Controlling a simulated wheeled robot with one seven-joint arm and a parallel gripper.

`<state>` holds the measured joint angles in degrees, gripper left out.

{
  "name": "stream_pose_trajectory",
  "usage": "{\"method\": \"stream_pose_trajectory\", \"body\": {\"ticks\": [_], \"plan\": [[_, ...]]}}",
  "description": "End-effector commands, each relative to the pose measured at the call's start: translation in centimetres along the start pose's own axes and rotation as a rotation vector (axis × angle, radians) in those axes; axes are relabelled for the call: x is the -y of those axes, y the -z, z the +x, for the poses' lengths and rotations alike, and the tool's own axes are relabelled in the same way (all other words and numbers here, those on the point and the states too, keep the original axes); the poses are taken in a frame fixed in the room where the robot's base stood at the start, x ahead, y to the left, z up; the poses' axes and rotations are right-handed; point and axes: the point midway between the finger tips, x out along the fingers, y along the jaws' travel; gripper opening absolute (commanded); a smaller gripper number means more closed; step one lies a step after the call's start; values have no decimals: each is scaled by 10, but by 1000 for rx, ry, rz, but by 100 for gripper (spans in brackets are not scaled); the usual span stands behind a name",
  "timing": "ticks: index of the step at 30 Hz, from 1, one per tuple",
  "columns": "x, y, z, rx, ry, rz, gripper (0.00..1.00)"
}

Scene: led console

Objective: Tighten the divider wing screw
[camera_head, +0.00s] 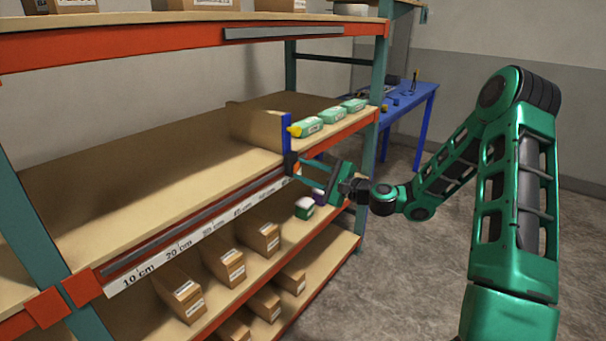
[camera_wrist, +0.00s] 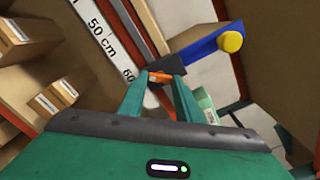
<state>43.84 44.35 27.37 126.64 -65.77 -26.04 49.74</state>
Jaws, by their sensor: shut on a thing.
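The divider (camera_head: 256,124) is a tan panel with a blue front post (camera_head: 286,133), standing on the middle shelf. A yellow knob (camera_head: 294,130) sits on the post, and it also shows in the wrist view (camera_wrist: 230,42). A dark clamp block (camera_head: 290,165) is at the foot of the post, on the shelf's front rail. The orange wing screw (camera_wrist: 158,76) is at this block in the wrist view. My gripper (camera_wrist: 160,80) is shut on the wing screw, with a green finger on each side. In the head view my gripper (camera_head: 302,165) hides the screw.
A scale strip (camera_head: 190,241) runs along the shelf front, and the clamp is near its 60 mark. Green-and-white packs (camera_head: 331,115) lie right of the divider. Small brown boxes (camera_head: 226,262) fill the lower shelf. A blue table (camera_head: 409,100) stands behind; the floor at right is clear.

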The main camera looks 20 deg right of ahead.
Motion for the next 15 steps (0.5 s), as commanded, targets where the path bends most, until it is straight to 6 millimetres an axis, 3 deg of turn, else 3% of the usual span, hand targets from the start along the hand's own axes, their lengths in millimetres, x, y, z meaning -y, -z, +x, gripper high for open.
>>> {"method": "stream_pose_trajectory", "body": {"ticks": [13,14,15], "plan": [[-4,5,-2,-10,-7,12,8],[-4,5,-2,-10,-8,12,33],[-4,4,-2,-10,-7,12,43]]}}
